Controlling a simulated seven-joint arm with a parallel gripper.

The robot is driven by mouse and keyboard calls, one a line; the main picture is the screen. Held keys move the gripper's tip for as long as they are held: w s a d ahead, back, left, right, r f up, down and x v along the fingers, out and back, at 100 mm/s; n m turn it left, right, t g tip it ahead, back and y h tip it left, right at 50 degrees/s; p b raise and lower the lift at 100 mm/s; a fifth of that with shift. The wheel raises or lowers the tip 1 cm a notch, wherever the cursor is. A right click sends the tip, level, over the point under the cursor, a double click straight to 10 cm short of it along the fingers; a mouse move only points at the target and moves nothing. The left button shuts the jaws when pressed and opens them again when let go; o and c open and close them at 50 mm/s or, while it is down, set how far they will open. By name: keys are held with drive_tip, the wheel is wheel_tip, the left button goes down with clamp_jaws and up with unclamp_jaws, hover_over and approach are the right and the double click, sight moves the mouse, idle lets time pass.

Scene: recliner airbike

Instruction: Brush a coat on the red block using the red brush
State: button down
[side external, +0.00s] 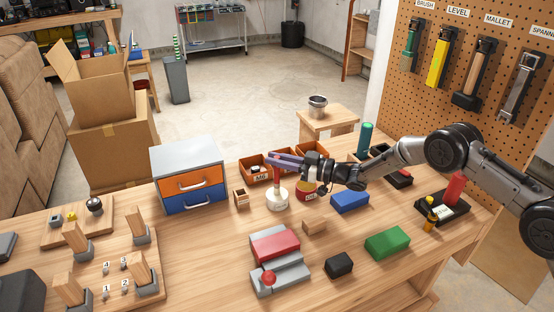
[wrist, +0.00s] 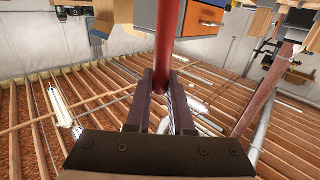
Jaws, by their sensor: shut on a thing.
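My gripper (side external: 272,158) is shut on the red handle of the brush (side external: 276,175), which is upright; the handle also shows between the fingers in the wrist view (wrist: 167,35). The handle's lower end meets a white round pot or base (side external: 277,200) on the bench, and the bristles cannot be made out.
A can with a red label (side external: 309,190) stands close right of the pot. A blue block (side external: 350,201), green block (side external: 387,242), black block (side external: 339,264) and wooden block (side external: 314,227) lie nearby. A drawer cabinet (side external: 188,172) and orange bins (side external: 255,172) stand behind.

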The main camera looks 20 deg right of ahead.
drive_tip(key=shift+f, duration=0.15)
drive_tip(key=shift+r, duration=3.6)
